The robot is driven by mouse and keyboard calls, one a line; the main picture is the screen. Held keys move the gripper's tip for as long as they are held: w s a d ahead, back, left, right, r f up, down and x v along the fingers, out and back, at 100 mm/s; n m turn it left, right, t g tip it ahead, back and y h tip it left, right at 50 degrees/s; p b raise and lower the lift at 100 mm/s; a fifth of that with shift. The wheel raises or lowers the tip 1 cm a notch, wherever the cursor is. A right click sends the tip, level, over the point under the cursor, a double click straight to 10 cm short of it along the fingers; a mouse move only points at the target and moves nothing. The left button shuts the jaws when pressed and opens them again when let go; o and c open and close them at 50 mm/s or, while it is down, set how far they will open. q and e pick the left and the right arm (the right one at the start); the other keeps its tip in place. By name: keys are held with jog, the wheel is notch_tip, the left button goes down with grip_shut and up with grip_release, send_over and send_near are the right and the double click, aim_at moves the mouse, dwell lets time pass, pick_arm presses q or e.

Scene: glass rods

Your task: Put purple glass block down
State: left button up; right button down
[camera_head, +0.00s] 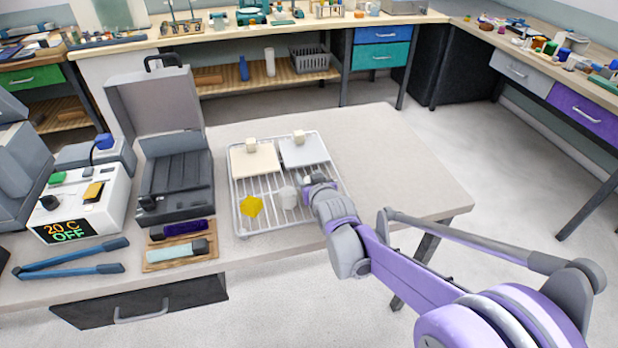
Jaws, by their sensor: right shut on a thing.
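My right gripper (312,184) is over the right front part of a wire rack (236,212), seen from behind. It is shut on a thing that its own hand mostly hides. I take this to be the purple glass block, as no loose purple block shows on the rack. I cannot tell whether the held thing touches the rack. My left gripper is out of view.
Two pale plates with small cubes (254,160) (303,153) lie on the rack's back half. A wooden tray (152,267) with a purple and a pale bar, an open grey case (175,180), blue tongs (70,271) and a heater (80,213) stand left. The table's right (400,165) is clear.

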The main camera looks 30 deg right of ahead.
jog(key=shift+f, duration=0.15)
jog(key=c, duration=0.5)
grip_release()
